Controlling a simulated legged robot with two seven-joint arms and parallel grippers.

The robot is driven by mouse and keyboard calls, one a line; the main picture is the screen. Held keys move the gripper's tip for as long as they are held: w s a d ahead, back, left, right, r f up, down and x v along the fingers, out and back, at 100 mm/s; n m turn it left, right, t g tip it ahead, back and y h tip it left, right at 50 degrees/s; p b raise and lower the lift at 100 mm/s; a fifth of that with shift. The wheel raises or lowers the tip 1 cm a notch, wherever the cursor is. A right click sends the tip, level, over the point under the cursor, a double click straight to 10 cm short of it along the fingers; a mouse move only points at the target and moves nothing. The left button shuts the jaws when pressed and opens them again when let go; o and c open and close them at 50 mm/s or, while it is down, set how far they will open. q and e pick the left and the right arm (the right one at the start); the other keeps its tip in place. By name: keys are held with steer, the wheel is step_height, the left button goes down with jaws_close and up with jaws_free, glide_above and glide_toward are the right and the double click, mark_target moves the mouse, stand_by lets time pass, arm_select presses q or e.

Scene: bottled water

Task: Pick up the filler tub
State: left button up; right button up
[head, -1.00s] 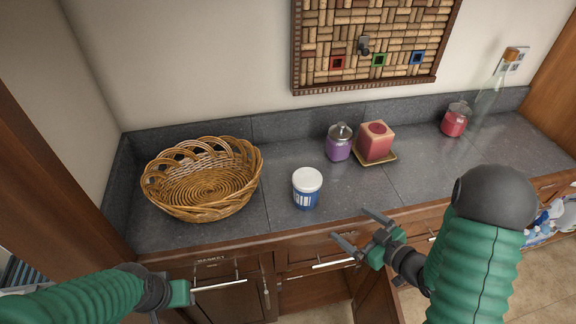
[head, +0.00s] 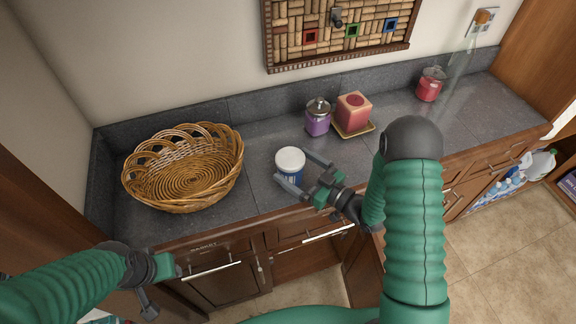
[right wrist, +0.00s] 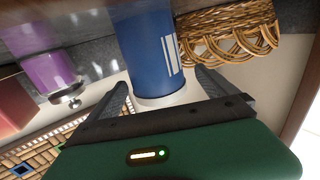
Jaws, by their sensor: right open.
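The filler tub (head: 290,160) is a small blue tub with a white lid, upright on the grey counter near its front edge. In the right wrist view the tub (right wrist: 146,50) appears upside down, between the two fingers. My right gripper (head: 303,172) is open, with one finger on each side of the tub; I cannot tell whether either finger touches it. The tub's lower part is partly hidden by the gripper in the head view. My left gripper (head: 160,290) is low at the left, in front of the cabinets; its fingers are not clear.
A wicker basket (head: 185,170) stands left of the tub. A purple jar (head: 317,120), a red candle (head: 354,110) on a gold tray and a red jar (head: 430,86) stand behind and to the right. Drawer handles (head: 328,231) stick out below the counter edge.

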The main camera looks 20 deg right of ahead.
steer(key=shift+r+x, duration=0.2)
steer(key=shift+x, duration=1)
steer(key=shift+w+d+f, duration=0.2)
steer(key=shift+w, duration=0.1)
steer(key=shift+c, duration=0.3)
steer(key=shift+a+r, duration=0.1)
steer(key=shift+a, duration=0.1)
steer(key=c, duration=1)
steer(key=shift+d, duration=0.1)
steer(key=c, duration=0.9)
jaws_close()
steer(key=shift+r, duration=0.1)
